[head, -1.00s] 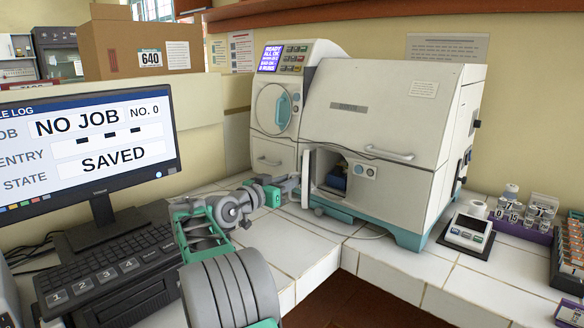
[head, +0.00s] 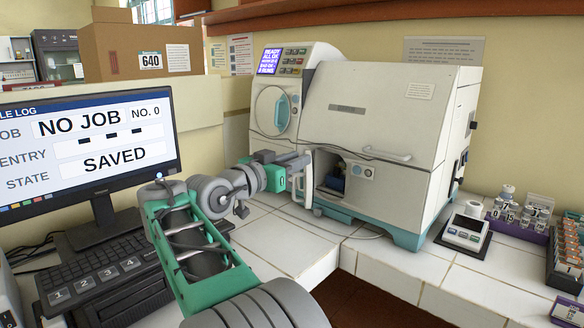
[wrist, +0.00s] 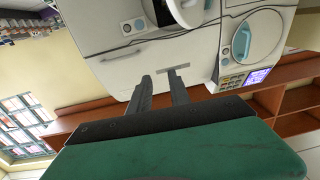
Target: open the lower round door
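The lower round door stands swung out from the front of the white incubator; in the head view I see it almost edge-on as a pale upright strip (head: 309,190), and in the wrist view as a white disc (wrist: 196,10) beside a dark opening. The opening (head: 332,170) shows a dark blue thing inside. My gripper (head: 300,164) is just left of this door in the head view, partly covering it. In the wrist view my gripper (wrist: 160,76) has its two fingers apart with nothing between them. Whether it touches the door cannot be told.
The upper round door (head: 272,110) with its teal handle is closed. A wide front panel (head: 365,105) with a bar handle is right of it. A monitor (head: 85,130) and keyboard (head: 105,275) stand left; a small device (head: 466,233) and racks stand right. White tiles in front are clear.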

